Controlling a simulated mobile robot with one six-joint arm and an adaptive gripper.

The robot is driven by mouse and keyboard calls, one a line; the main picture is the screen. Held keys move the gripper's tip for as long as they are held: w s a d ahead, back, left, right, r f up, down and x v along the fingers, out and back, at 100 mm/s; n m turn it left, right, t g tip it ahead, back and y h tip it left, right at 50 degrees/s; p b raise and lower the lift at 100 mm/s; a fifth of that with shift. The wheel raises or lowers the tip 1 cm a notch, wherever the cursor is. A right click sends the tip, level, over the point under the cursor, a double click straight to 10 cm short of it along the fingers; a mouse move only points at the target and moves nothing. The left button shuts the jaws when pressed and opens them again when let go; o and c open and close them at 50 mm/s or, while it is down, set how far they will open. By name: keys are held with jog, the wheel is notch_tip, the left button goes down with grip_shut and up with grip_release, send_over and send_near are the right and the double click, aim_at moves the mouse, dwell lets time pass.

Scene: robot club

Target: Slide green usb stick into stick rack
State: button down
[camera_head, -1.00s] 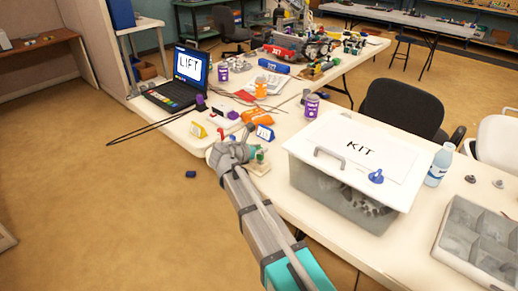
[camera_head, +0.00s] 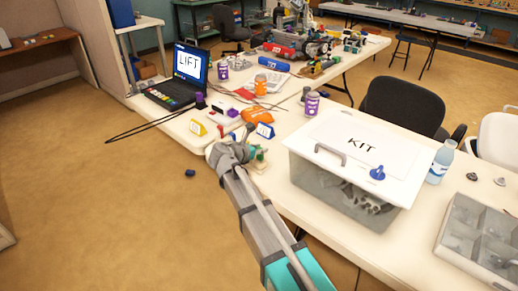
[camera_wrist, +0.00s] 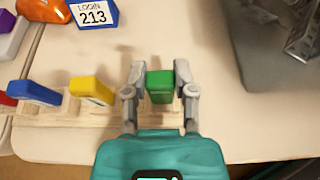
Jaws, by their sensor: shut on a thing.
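The green usb stick (camera_wrist: 159,84) stands between the fingertips of my gripper (camera_wrist: 159,78) in the wrist view, and the gripper is shut on it. The wooden stick rack (camera_wrist: 60,113) runs below it across the left and middle of that view. The stick is over or at the rack's right part; I cannot tell whether its lower end is in a slot. A yellow stick (camera_wrist: 92,91) and a blue stick (camera_wrist: 33,92) stand in the rack to the left. In the head view my wrist hides most of the rack (camera_head: 262,168).
A blue sign reading LOGIN 213 (camera_wrist: 94,13) stands behind the rack. A small blue object (camera_head: 190,172) is on the floor.

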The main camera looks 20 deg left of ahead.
jog(key=shift+c, duration=1.8)
grip_release()
jog(key=o, duration=0.4)
jog(key=shift+c, duration=0.2)
jog(key=shift+r+p, duration=3.55)
jog(key=shift+s, duration=0.1)
